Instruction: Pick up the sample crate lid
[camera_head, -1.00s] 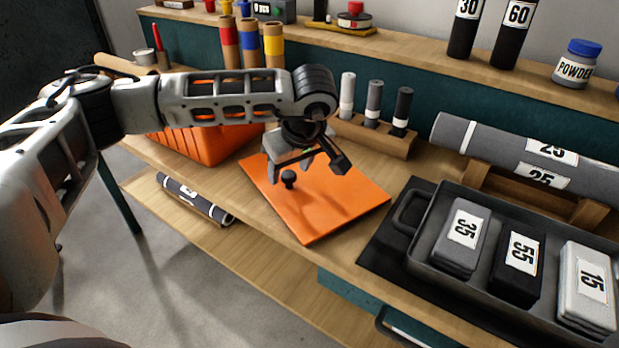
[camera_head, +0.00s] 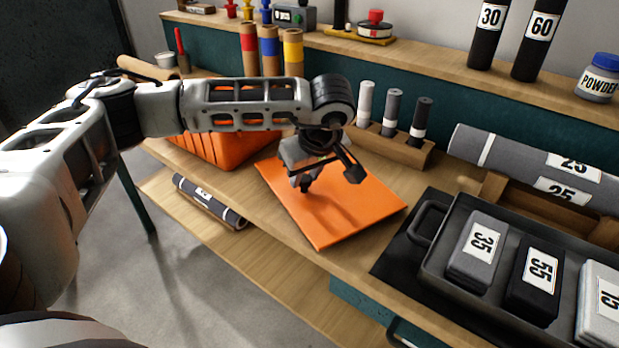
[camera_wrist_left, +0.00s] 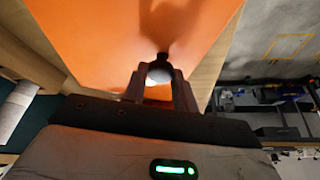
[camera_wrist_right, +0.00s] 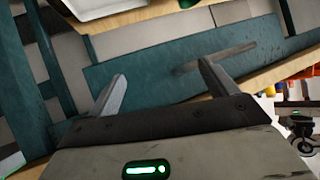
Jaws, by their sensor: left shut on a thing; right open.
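The crate lid (camera_head: 345,215) is a flat orange panel on the wooden bench, its front corner at the bench's front edge. My left gripper (camera_head: 306,184) is above its left part, pointing down. In the left wrist view the fingers (camera_wrist_left: 160,75) are shut on the lid's dark round knob (camera_wrist_left: 159,70), with the orange lid (camera_wrist_left: 95,40) behind it. I cannot tell any gap between lid and bench. The orange crate (camera_head: 225,150) stands behind to the left, partly hidden by my left arm. My right gripper (camera_wrist_right: 160,80) is open and empty in its wrist view.
A dark tray (camera_head: 432,262) with labelled grey, black and white blocks stands right of the lid. A wooden rack (camera_head: 405,148) with upright rolls is behind it. A big grey roll (camera_head: 510,160) lies at the right. A lower shelf (camera_head: 235,250) holds another roll.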

